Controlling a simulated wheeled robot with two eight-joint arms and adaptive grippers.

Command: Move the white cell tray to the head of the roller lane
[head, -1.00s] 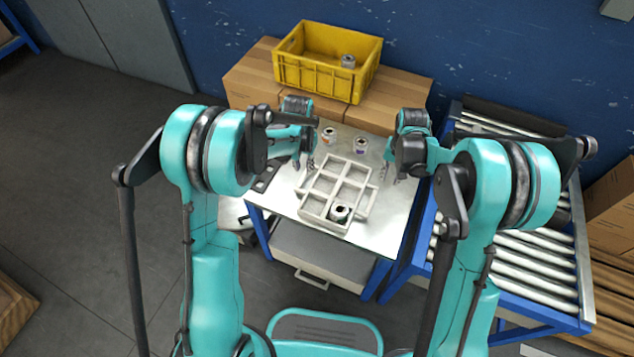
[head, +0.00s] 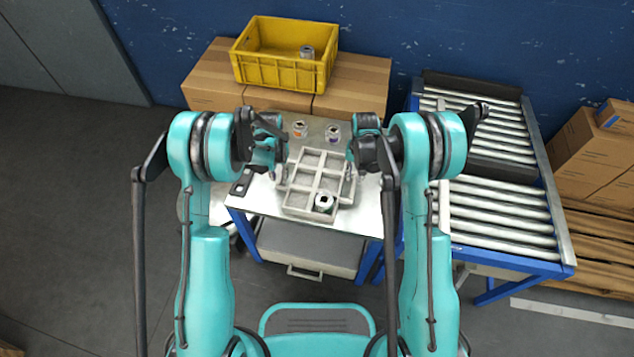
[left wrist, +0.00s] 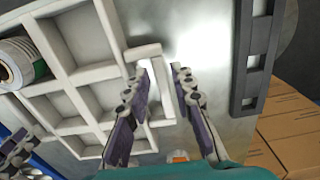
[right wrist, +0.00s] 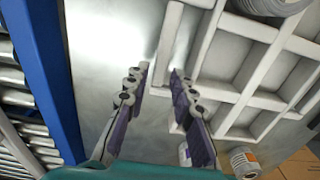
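The white cell tray (head: 301,197) lies on the metal table, with a lidded can (head: 325,202) in its near right cell. My left gripper (head: 280,178) is at the tray's left side. In the left wrist view its fingers stand apart, with the tray's side handle (left wrist: 157,88) between them. My right gripper (head: 352,170) is at the right side. In the right wrist view its fingers are also apart, with the other handle (right wrist: 168,45) reaching between their tips. Neither grip looks closed. The roller lane (head: 500,210) stands right of the table; which end is its head is unclear.
Two cans (head: 332,131) (head: 299,129) stand behind the tray on the table (head: 358,220). A dark slotted holder (head: 241,184) lies at left. A yellow crate (head: 285,72) sits on cartons (head: 350,90) behind. The lane's blue frame (head: 512,265) borders the table's right side.

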